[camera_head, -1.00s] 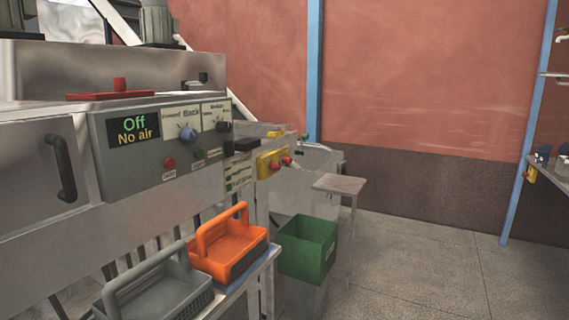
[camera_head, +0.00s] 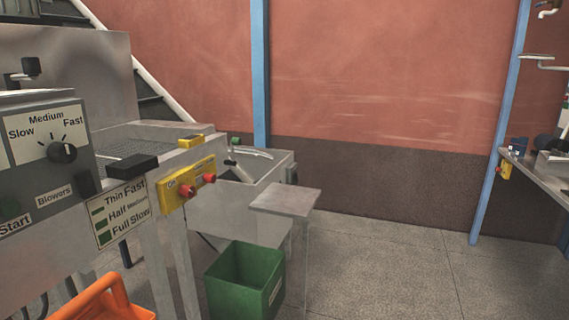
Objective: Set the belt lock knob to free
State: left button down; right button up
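No knob labelled as a belt lock can be made out. A yellow box (camera_head: 187,184) with two red knobs or buttons is on the machine's side, right of a sign reading Thin Fast, Half Medium, Full Slow. A smaller yellow piece (camera_head: 191,141) sits on the machine's top edge above it. Neither of my grippers is in view.
A green bin (camera_head: 245,282) stands on the floor below a small grey table (camera_head: 285,199). An orange basket (camera_head: 105,300) is at the bottom left. A blue post (camera_head: 493,130) and a bench (camera_head: 540,175) stand at the right. The floor between is clear.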

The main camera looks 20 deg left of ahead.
aim_at(207, 178)
jog(key=u, duration=0.4)
jog(key=i, duration=2.15)
jog(key=u, duration=0.85)
